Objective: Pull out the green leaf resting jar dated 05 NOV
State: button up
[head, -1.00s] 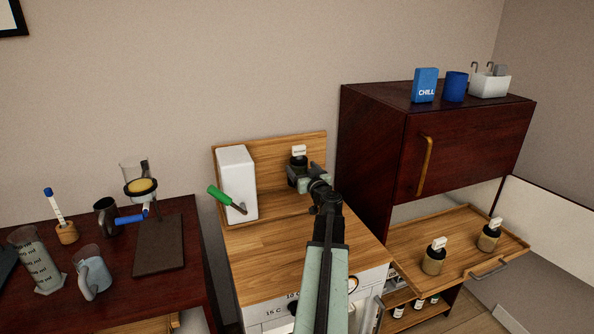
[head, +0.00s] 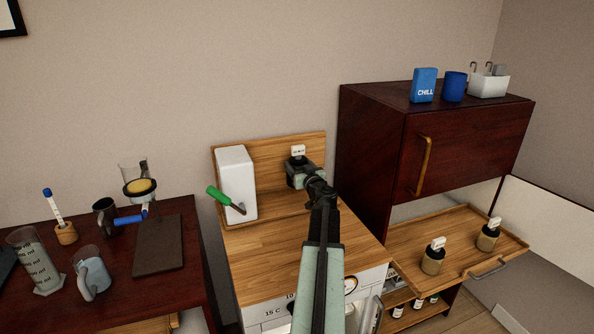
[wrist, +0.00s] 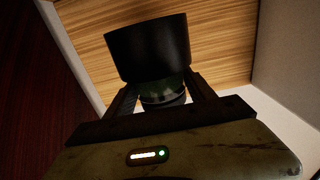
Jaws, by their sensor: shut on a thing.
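A small jar with a black lid (wrist: 148,48) and some green inside its glass body (wrist: 163,87) is between my fingers in the wrist view. In the head view it stands upright at the back of the wooden top (head: 290,240), with a white tag (head: 298,151) above its lid. The tag's writing is too small to read. My gripper (head: 302,176) is shut on the jar from the front; it also shows in the wrist view (wrist: 163,100). The gripper hides most of the jar's body in the head view.
A white box (head: 236,182) with a green-handled lever (head: 222,198) stands left of the jar. A dark red cabinet (head: 375,150) rises close on the right. Two tagged jars (head: 433,262) (head: 487,238) stand on a pulled-out wooden tray (head: 460,228). A wooden panel is behind.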

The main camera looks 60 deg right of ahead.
aim_at(299, 146)
jog(key=shift+r+p, duration=0.6)
jog(key=shift+r, duration=0.05)
jog(key=shift+r+p, duration=3.15)
jog(key=shift+r, duration=0.05)
